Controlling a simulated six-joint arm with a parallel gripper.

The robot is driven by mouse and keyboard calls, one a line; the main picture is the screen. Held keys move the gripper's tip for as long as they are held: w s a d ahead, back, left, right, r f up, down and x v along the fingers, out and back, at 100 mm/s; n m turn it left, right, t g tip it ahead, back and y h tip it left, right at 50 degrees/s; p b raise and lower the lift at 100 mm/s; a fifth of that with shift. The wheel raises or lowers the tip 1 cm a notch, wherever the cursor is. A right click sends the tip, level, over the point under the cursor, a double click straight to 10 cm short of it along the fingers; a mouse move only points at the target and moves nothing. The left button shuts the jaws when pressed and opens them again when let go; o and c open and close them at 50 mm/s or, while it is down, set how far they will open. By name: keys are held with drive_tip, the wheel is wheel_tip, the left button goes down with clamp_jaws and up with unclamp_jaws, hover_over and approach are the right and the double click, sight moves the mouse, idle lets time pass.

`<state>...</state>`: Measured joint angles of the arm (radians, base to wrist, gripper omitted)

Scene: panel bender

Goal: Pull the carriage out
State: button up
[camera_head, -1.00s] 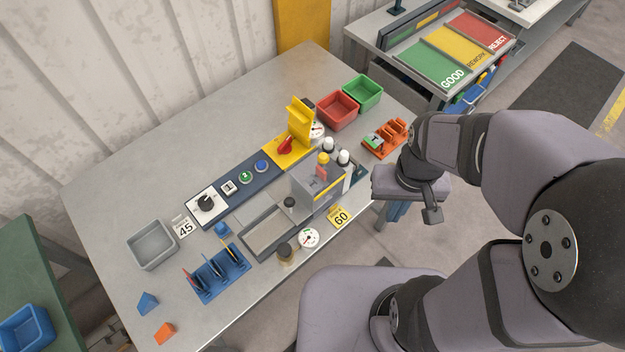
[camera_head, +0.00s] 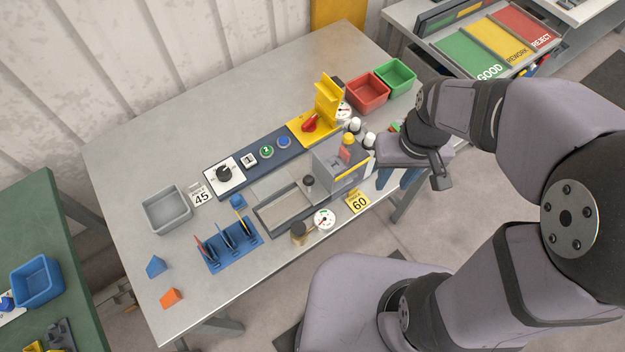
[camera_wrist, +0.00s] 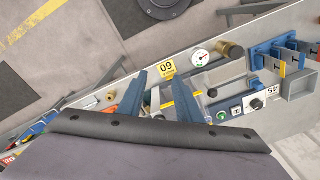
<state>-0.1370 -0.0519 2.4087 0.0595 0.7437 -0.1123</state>
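The bender is a grey machine on the table, with a long flat bed that I take for the carriage (camera_head: 283,210). A black knob (camera_head: 308,181) stands at the bed's right end, beside the upright grey block (camera_head: 340,160) with a yellow stripe. In the wrist view the bed (camera_wrist: 222,76) lies right of my fingers. My gripper (camera_wrist: 161,80) has its two blue fingers spread, with nothing held between them. In the head view it hangs at the table's right front edge, right of the grey block and apart from the knob. The wrist partly hides the orange rack.
A dial gauge (camera_head: 324,219), a brass-coloured post (camera_head: 299,234) and a yellow 60 tag (camera_head: 358,202) stand along the front of the bed. A blue rack (camera_head: 232,245) is left of it. Red (camera_head: 367,92) and green (camera_head: 396,76) bins stand behind.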

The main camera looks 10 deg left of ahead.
drive_tip(key=w+a+f+n+y+b, duration=0.1)
drive_tip(key=w+a+f+n+b, duration=0.3)
drive_tip(key=a, duration=0.5)
drive_tip(key=n+t+h+b, duration=0.1)
drive_tip(key=n+h+b, duration=0.2)
drive_tip(key=n, duration=0.2)
hover_over(308, 178)
drive_tip(key=s, duration=0.1)
drive_tip(key=shift+a+f, duration=0.2)
drive_tip(key=shift+f, duration=0.8)
drive_tip(key=shift+a+f, duration=0.15)
drive_tip(key=shift+f, duration=0.8)
drive_tip(key=shift+w+d+f+p, duration=0.2)
drive_tip(key=shift+f+p, duration=0.1)
drive_tip(key=shift+f, duration=0.9)
drive_tip(key=shift+w+d+f+p, duration=0.1)
drive_tip(key=shift+w+f+p, duration=0.15)
drive_tip(key=shift+f, duration=0.95)
drive_tip(key=shift+w+d+f+p, duration=0.15)
drive_tip(key=shift+f+p, duration=0.15)
drive_tip(key=shift+f, duration=0.9)
clamp_jaws()
drive_tip(key=s+a+b, duration=0.1)
drive_tip(key=s+a, duration=0.7)
drive_tip(key=a, duration=0.1)
drive_tip(key=shift+s, duration=0.3)
